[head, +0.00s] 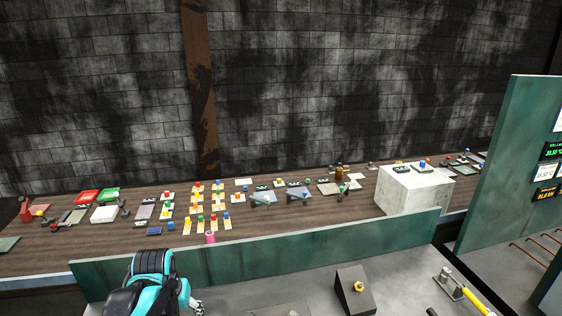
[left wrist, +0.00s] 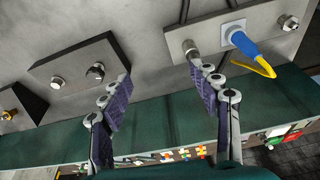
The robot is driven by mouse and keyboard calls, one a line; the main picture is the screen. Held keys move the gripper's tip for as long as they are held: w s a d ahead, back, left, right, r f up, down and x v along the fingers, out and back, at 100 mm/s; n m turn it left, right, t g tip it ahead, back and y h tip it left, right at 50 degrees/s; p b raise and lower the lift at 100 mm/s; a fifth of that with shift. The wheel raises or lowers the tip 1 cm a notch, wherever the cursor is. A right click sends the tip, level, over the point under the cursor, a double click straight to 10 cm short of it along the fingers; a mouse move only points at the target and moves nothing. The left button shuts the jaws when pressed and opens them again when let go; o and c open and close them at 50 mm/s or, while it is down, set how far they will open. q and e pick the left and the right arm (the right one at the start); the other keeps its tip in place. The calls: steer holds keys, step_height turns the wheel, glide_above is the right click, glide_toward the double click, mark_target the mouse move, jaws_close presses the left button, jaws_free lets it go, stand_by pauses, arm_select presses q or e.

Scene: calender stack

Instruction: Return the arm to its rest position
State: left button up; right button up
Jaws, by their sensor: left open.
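My left arm (head: 155,280), teal and black, comes in at the bottom left of the head view, in front of the green barrier. Only a small part of my left gripper shows there, at the lower edge. In the left wrist view the left gripper (left wrist: 163,85) has its two fingers spread apart with nothing between them. My right arm and gripper are not in view.
A green barrier (head: 265,250) separates the grey surface from a wooden table (head: 130,245) with several coloured parts.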

arm_select(q)
steer(key=s+d+f+t+b, duration=0.2)
steer(key=s+d, duration=0.1)
steer(key=s, duration=0.3)
steer(key=s+d+f+m+t+b, duration=0.1)
steer(key=s+d+t, duration=0.1)
steer(key=s+d, duration=0.2)
steer(key=shift+s+d+f+m+h+b, duration=0.3)
steer(key=shift+s+f+b, duration=0.1)
steer(key=shift+s, duration=0.6)
